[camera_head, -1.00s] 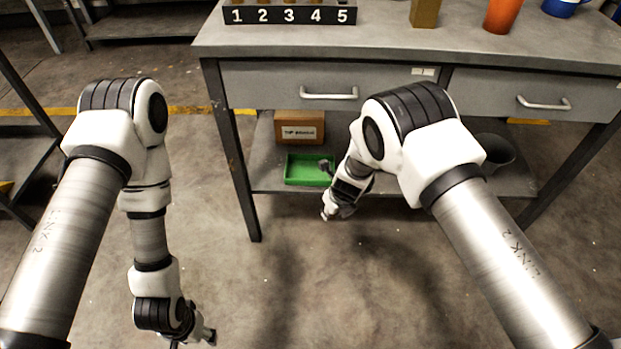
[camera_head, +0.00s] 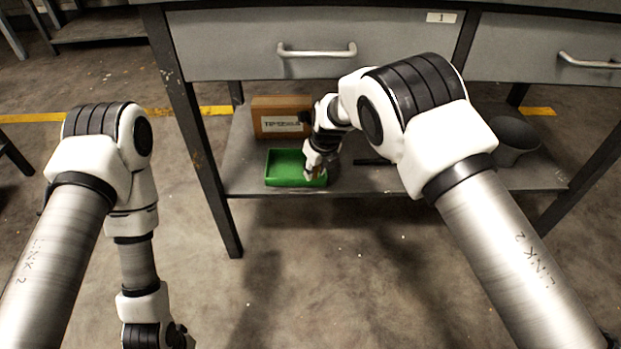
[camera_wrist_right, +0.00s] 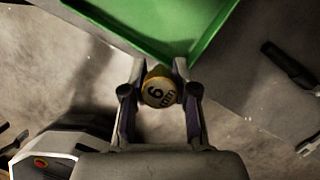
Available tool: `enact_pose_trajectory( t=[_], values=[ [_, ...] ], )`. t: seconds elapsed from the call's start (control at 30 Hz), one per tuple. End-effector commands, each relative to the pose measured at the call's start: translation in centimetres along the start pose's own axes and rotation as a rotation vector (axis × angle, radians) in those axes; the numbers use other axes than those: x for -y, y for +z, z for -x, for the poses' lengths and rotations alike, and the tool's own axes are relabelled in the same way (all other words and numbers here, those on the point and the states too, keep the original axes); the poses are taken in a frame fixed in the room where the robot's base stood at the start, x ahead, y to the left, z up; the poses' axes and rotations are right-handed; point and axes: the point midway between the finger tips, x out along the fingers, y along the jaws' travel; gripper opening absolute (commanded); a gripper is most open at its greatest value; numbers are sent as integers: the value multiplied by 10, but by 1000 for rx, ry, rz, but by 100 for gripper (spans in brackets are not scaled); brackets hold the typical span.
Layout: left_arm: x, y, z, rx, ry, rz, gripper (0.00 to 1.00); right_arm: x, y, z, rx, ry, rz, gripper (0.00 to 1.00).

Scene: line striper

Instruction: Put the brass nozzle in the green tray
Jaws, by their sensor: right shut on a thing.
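The green tray (camera_head: 284,170) sits on the low shelf under the workbench, and its rim and floor show at the top of the right wrist view (camera_wrist_right: 165,28). My right gripper (camera_head: 313,173) is at the tray's right front edge. In the right wrist view my right gripper (camera_wrist_right: 160,88) is shut on the round brass nozzle (camera_wrist_right: 159,90), whose pale end face bears a dark "6". There the nozzle appears just outside the tray's near corner. My left arm hangs at the left; its gripper (camera_head: 180,337) is partly cut off at the bottom edge.
A cardboard box (camera_head: 281,118) stands behind the tray on the shelf (camera_head: 370,178). A dark round bin (camera_head: 516,139) stands at the shelf's right. Bench drawers (camera_head: 320,45) overhang the shelf. A dark tool (camera_wrist_right: 288,66) lies right of the tray in the wrist view.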

Motion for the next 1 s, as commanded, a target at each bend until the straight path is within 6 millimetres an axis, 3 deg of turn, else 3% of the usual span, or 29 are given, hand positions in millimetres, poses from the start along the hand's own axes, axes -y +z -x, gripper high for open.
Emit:
enact_pose_trajectory(
  t=[0.2, 0.4, 0.57, 0.73, 1.0],
  values=[
    [0, -1, -22, -2, 0, 0, 55, 16, 33, -17, 1, 0, 0, 0],
    [0, -1, -37, -2, 0, 1, 55, 23, 52, -22, 0, 1, 1, 0],
    [0, -1, -44, -3, 0, 1, 55, 27, 58, -24, -1, -1, -1, 0],
    [1, -2, -69, -5, 0, 6, 55, 26, 47, -58, -4, -1, -1, 0],
    [1, -3, -65, -7, -1, 7, 55, 26, 48, -55, -3, -1, -1, 0]
  ],
)
